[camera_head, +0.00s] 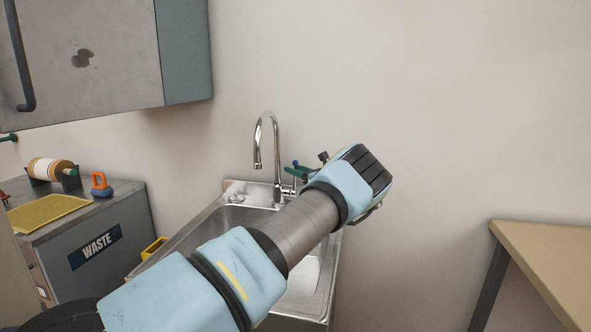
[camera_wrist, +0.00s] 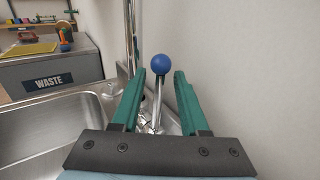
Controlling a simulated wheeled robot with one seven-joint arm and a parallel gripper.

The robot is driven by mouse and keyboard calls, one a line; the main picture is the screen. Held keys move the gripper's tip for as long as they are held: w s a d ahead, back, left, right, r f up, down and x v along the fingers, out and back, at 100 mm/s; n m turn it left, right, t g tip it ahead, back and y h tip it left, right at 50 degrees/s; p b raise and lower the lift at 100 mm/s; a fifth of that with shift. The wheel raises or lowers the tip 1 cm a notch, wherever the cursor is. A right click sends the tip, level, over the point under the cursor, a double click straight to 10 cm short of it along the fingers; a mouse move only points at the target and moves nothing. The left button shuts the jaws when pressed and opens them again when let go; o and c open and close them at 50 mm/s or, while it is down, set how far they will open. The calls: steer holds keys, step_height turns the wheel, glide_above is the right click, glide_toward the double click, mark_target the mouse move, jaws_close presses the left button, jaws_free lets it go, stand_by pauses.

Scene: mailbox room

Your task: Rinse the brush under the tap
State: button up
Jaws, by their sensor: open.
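The chrome tap (camera_head: 276,150) has a tall curved spout over the steel sink (camera_head: 208,232). In the wrist view a metal lever with a blue ball knob (camera_wrist: 158,64) rises beside the tap's post (camera_wrist: 132,35). My gripper (camera_head: 296,172) is beside the tap, its green fingers open. In the wrist view the lever and knob stand between the open fingers (camera_wrist: 166,76); I cannot tell whether either finger touches them. No water shows at the spout. I cannot make out a brush; my arm hides part of the basin.
A grey waste cabinet (camera_head: 100,240) stands left of the sink, bearing a yellow tray (camera_head: 45,214), a roll (camera_head: 50,169) and an orange-and-blue object (camera_head: 101,185). A wall cupboard (camera_head: 110,50) hangs upper left. A wooden table (camera_head: 550,250) stands right. The wall is close behind the tap.

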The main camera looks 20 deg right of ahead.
jaws_close()
stand_by(0.3)
stand_by(1.1)
